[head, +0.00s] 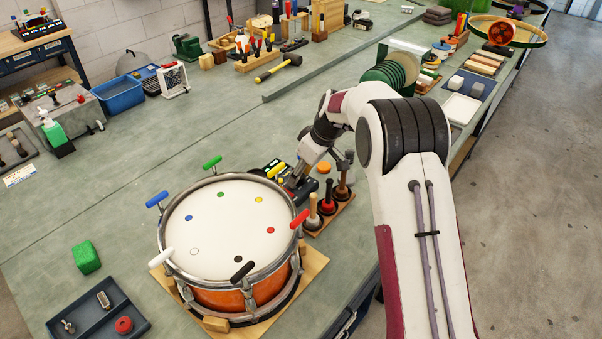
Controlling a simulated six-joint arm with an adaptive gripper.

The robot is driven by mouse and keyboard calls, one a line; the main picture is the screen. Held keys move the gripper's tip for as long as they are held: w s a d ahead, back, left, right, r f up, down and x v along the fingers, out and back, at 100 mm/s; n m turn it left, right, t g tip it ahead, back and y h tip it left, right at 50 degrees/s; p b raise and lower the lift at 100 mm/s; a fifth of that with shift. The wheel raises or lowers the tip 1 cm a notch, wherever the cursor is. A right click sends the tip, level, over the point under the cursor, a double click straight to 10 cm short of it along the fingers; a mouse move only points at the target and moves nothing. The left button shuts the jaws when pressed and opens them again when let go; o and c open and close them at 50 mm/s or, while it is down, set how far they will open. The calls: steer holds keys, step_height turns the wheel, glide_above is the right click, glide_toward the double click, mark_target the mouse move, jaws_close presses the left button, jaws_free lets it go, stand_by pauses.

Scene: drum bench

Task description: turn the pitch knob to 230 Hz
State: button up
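A drum (230,232) with a white head and an orange shell stands on a wooden board (312,262). Coloured T-handles stand around its rim. A small dark device (262,171) sits just behind the drum, partly hidden by the drum rim, a yellow handle and my arm. I cannot make out a pitch knob or a Hz reading on it. My gripper (291,186) points down beside this device, at the drum's far right edge. Its fingertips are small and partly hidden, so I cannot tell whether it is open or touching anything.
A wooden rack (332,212) with several upright handled tools stands close to the right of my gripper. A red T-handle (300,219) rises at the drum's right rim. A green block (86,257) and a dark tray (97,312) lie left.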

steer(key=v, duration=1.2)
steer(key=shift+s, duration=0.15)
stand_by(0.5)
steer(key=s+d+r+m+t+h, duration=0.1)
steer(key=s+r+m, duration=0.1)
steer(key=s+r, duration=0.7)
steer(key=s+d+r+m+t+h, duration=0.1)
steer(key=s+d+r+m, duration=0.2)
steer(key=s, duration=1)
steer(key=s+d+f+m, duration=0.1)
steer(key=s+m, duration=0.1)
steer(key=s, duration=0.8)
steer(key=s+d+f+m+h, duration=0.1)
steer(key=s+m, duration=0.1)
steer(key=s, duration=0.9)
steer(key=shift+f+m+t, duration=0.3)
steer(key=shift+t, duration=0.1)
